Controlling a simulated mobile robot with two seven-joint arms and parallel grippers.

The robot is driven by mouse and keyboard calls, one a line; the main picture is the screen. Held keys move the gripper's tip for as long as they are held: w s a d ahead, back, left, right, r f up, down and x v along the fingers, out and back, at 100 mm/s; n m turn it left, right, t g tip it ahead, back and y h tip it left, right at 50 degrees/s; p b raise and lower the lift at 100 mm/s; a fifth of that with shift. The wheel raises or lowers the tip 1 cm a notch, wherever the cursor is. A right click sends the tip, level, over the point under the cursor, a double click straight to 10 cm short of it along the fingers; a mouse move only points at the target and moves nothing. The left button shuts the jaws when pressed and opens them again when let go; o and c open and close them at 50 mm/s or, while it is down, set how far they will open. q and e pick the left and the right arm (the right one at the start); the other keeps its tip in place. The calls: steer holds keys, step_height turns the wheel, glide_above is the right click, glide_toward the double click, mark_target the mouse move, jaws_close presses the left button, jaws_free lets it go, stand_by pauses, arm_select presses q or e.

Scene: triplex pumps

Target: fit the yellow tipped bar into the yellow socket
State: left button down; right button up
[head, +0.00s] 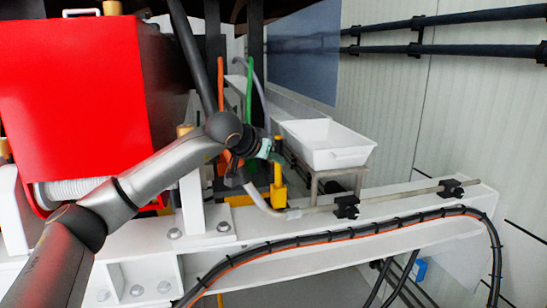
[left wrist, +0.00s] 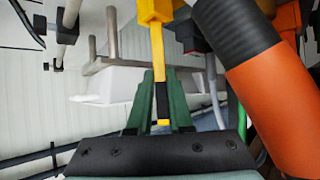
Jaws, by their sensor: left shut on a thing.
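My left gripper (head: 268,150) is shut on the yellow tipped bar (head: 277,173). In the left wrist view, the green fingers of the left gripper (left wrist: 161,112) close around the bar's black section, and the bar (left wrist: 158,60) has a yellow end below it. The bar stands roughly upright in the head view, its lower part running down to the yellow socket (head: 279,193). In the left wrist view the far end of the bar meets the yellow socket block (left wrist: 155,10). How deep it sits is hidden. My right gripper is not in view.
A large red housing (head: 75,85) fills the left. A white tray (head: 325,145) stands on a metal frame behind the gripper. An orange and black hose fitting (left wrist: 262,85) is close on the right in the wrist view. Black cables (head: 375,226) run along the white beam (head: 420,197).

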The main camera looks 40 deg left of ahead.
arm_select(q)
steer(key=c, duration=0.8)
jaws_free()
steer(key=shift+c, duration=0.2)
steer(key=a+v, duration=0.1)
steer(key=v, duration=1.1)
steer(key=shift+d+r, duration=0.5)
steer(key=shift+r, duration=0.1)
